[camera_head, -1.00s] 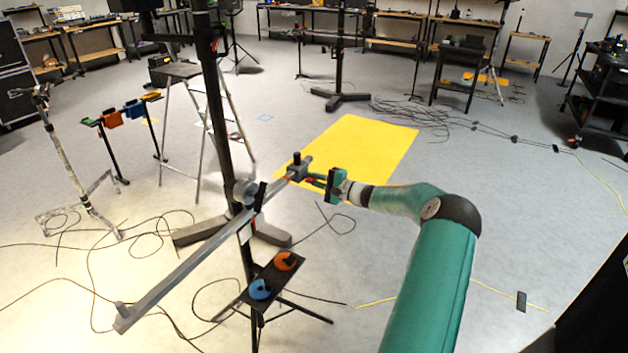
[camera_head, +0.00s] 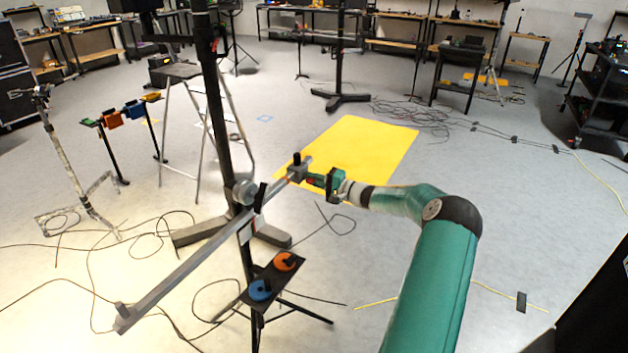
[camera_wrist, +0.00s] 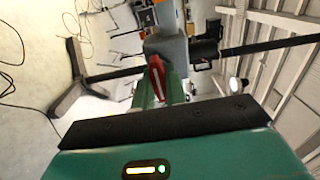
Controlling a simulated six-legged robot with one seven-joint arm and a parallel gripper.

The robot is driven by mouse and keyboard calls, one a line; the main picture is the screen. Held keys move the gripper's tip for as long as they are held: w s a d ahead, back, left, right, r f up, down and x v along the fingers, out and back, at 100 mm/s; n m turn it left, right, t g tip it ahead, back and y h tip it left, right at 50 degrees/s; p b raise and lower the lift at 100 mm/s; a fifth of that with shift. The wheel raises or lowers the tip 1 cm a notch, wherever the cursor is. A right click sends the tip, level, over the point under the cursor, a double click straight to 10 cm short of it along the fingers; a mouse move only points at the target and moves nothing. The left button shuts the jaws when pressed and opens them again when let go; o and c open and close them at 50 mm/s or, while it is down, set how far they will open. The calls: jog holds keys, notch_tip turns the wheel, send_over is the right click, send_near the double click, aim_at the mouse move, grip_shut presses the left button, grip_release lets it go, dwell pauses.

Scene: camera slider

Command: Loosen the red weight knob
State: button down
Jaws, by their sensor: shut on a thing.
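The long grey slider bar (camera_head: 195,262) runs diagonally on a dark stand in the head view. A grey block with a black knob on top (camera_head: 298,171) sits at its far end. My gripper (camera_head: 315,180) is at that block's right side, shut on the red weight knob. In the wrist view the red weight knob (camera_wrist: 156,68) shows between my green fingers (camera_wrist: 160,88), in front of the grey block (camera_wrist: 168,48). The fingers hide part of the knob, and its turn angle cannot be told.
A small black shelf on the stand carries an orange disc (camera_head: 286,261) and a blue disc (camera_head: 260,290). A tall dark post (camera_head: 212,100) stands behind the bar. A yellow mat (camera_head: 360,148) lies on the floor beyond. Cables lie on the floor.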

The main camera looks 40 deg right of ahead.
jog(key=c, duration=1.4)
grip_release()
jog(key=shift+s+d, duration=0.1)
jog(key=shift+d, duration=0.05)
jog(key=shift+c, duration=0.2)
jog(key=v, duration=1.3)
jog(key=shift+s, duration=0.35)
